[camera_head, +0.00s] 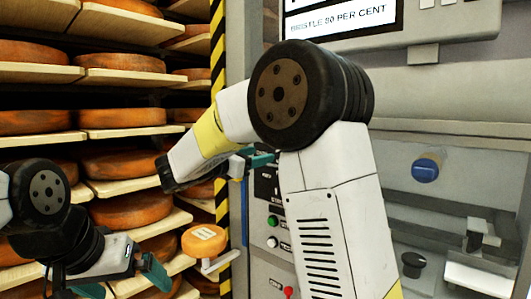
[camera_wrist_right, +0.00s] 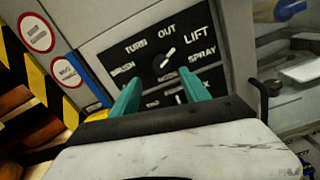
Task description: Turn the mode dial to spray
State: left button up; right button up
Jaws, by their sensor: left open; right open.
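The mode dial (camera_wrist_right: 166,59) is a dark knob with a white pointer on a black panel in the right wrist view. The words TURN, OUT, LIFT and SPRAY stand around it, and another label at left is partly hidden. The pointer slants up and right, roughly toward LIFT; SPRAY is right of the dial. My right gripper (camera_wrist_right: 160,90) is open, its teal fingers apart just below the dial, with no visible contact. In the head view my right gripper (camera_head: 251,160) is in front of the panel, and my arm hides the dial. My left gripper (camera_head: 122,282) is open and empty at lower left.
Shelves with cheese wheels (camera_head: 120,163) fill the left. A labelled cheese (camera_head: 204,242) sits on a small holder near the striped post (camera_head: 218,60). Green, white and red buttons (camera_head: 272,220) are lower on the cabinet. A blue knob (camera_head: 425,170) and a screen (camera_head: 345,22) are at right.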

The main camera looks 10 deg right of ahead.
jog(key=x, duration=0.7)
jog(key=shift+s+d, duration=0.1)
jog(key=shift+d, duration=0.05)
grip_shut()
